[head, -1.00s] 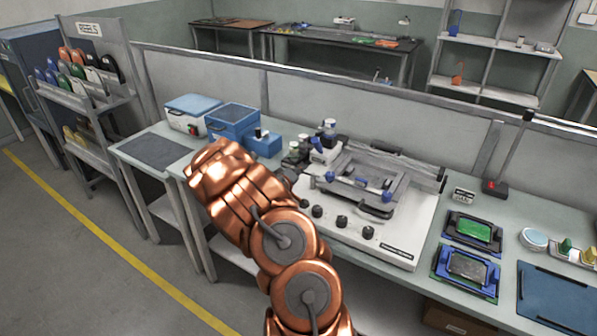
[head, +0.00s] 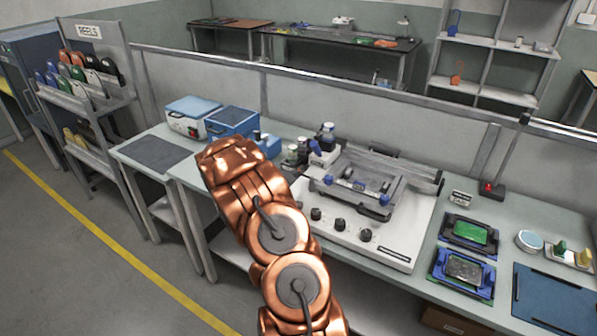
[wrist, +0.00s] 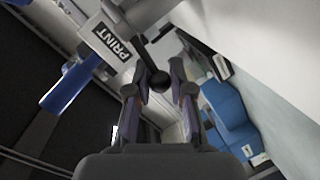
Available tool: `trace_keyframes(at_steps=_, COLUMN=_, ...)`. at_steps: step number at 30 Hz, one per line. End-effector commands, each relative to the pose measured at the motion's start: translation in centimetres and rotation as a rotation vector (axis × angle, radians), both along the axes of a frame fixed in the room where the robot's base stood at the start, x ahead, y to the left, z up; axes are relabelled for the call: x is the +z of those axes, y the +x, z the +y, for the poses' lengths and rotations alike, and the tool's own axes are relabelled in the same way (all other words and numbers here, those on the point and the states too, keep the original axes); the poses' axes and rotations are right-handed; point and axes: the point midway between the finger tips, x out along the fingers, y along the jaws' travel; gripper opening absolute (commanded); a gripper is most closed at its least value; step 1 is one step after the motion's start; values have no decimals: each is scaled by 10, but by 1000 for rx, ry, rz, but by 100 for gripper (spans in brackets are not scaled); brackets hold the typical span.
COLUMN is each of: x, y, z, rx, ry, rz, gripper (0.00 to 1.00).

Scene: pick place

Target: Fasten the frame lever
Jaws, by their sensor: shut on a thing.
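The white printing machine (head: 400,258) stands on the bench in the head view, with a grey frame (head: 372,207) and blue knobs on top. In the wrist view, a light block labelled PRINT (wrist: 112,42) has a blue handle (wrist: 70,86) at the left. My gripper (wrist: 160,68) is beside this block, its fingers shut on a black ball knob (wrist: 157,82). I take this knob for the frame lever's end; its stem is mostly hidden. In the head view, my own arm covers the gripper and the knob.
Blue boxes (head: 231,121) stand left of the machine. A low partition runs behind the bench. Floor in front is clear.

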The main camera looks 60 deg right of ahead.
Motion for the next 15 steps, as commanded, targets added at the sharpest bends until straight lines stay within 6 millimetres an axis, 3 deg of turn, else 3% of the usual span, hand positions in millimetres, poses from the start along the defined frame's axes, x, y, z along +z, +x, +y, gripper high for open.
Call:
trace_keyframes(at_steps=2, x=5, y=8, z=1, rx=-7, ry=-3, rz=-4, gripper=0)
trace_keyframes(at_steps=15, x=3, y=3, z=-6, rx=-113, ry=-4, rz=7, gripper=0)
